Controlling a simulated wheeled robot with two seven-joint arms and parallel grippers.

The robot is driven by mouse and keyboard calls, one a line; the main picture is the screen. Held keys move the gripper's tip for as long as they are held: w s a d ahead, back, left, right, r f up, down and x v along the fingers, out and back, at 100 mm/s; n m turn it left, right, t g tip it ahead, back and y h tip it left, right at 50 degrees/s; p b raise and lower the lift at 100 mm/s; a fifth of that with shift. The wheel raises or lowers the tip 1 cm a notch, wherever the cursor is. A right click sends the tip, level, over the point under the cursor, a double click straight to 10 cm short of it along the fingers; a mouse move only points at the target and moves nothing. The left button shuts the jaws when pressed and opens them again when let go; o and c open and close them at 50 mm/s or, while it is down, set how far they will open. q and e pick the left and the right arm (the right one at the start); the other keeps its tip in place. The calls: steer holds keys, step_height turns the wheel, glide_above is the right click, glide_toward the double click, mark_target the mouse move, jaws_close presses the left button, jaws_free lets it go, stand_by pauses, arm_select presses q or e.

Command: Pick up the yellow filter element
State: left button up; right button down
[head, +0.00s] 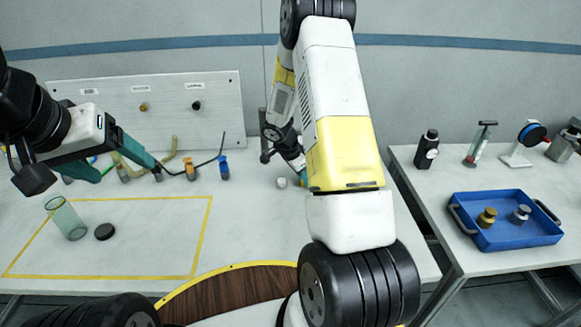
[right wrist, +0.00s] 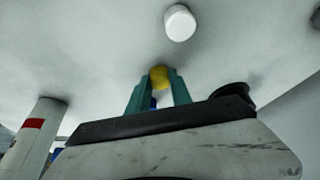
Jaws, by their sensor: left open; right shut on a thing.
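The yellow filter element (right wrist: 160,77) shows in the right wrist view between the teal fingertips of my right gripper (right wrist: 159,84), which is shut on it. Whether it touches the table there I cannot tell. In the head view my right arm hides the element and most of that gripper. My left gripper (head: 120,167) is open and empty over the left part of the table, near several small fittings at the back.
A small white cylinder (right wrist: 180,22) stands near my right gripper; it also shows in the head view (head: 281,183). A glass cylinder (head: 66,219) and black cap (head: 104,231) lie inside a yellow outline. A blue tray (head: 508,236) sits on the right table.

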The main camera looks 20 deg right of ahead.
steer(key=shift+r, duration=0.1)
steer(key=shift+r, duration=0.6)
step_height(320, 180, up, 2)
steer(key=shift+r, duration=0.15)
steer(key=s+a, duration=0.3)
steer(key=s, duration=0.1)
steer(key=s+a+r, duration=0.1)
steer(key=s+a, duration=0.2)
steer(key=s, duration=0.1)
steer(key=s+a, duration=0.3)
steer(key=s, duration=0.2)
steer(key=shift+a+r, duration=0.15)
steer(key=shift+a, duration=0.1)
steer(key=shift+w, duration=0.1)
